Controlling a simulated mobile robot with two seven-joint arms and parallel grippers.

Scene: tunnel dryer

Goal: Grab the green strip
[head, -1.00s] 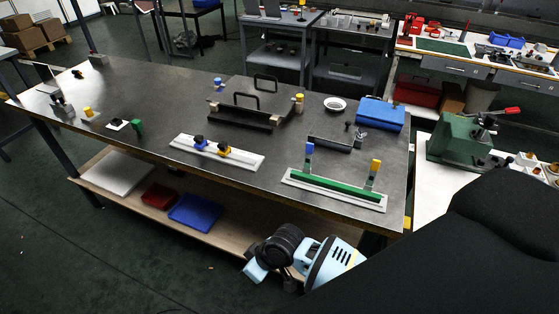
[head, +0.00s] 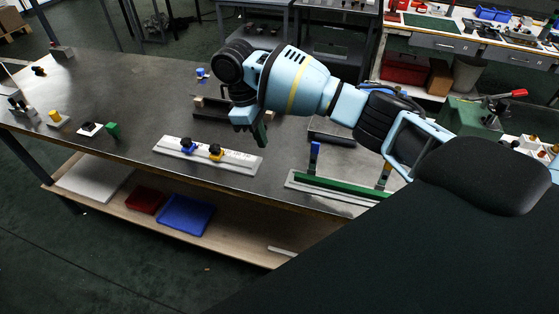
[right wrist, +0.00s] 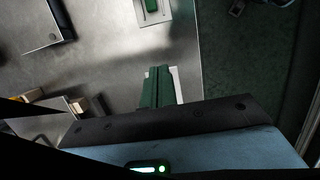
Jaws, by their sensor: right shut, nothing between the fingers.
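The green strip (head: 345,188) lies along a pale plate (head: 309,190) at the right front of the metal table. A blue-topped post (head: 314,155) rises near its left end, and my arm partly hides the right end. A green piece on a white base (right wrist: 150,8) at the top edge of the right wrist view looks like an end of it. My right gripper (head: 261,133) is over the table, left of the strip and apart from it. Its green fingers are together and empty in the right wrist view (right wrist: 158,72). My left gripper is out of view.
A white plate with blue and yellow knobs (head: 237,161) lies just below and left of my right gripper. A black bar (head: 332,137) lies behind the strip. A small green block (head: 113,130) stands farther left. The table's front edge runs close by the plates.

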